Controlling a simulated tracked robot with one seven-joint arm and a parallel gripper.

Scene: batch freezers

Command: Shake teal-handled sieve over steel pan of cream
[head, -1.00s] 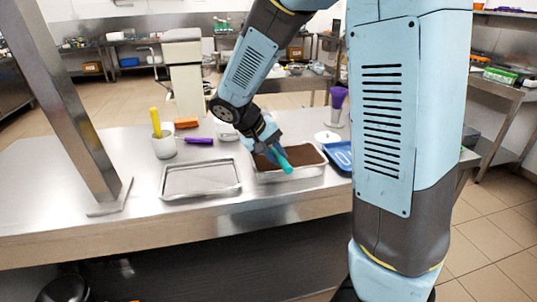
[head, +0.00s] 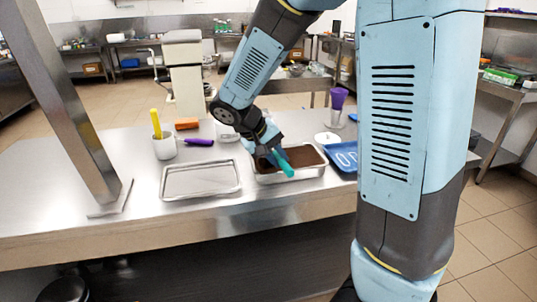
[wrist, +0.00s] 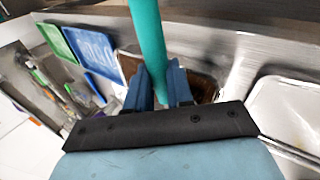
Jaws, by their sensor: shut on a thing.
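My gripper (head: 275,152) is shut on the teal handle (head: 284,163) of the sieve, above the steel pan. The handle slants down toward the front in the head view, its free end near the pan's front rim. In the wrist view the teal handle (wrist: 149,40) runs between the two fingers of my gripper (wrist: 161,88). The sieve's bowl is hidden in both views. The steel pan (head: 310,173) stands on the steel table, and its visible contents are brown on top. Part of the brown surface also shows behind the fingers in the wrist view.
An empty steel tray (head: 201,181) lies left of the pan. A blue tray (head: 344,157) lies to its right. A white cup (head: 164,148) with a yellow-handled tool, a purple-handled tool (head: 199,142) and an orange block (head: 187,123) stand behind left.

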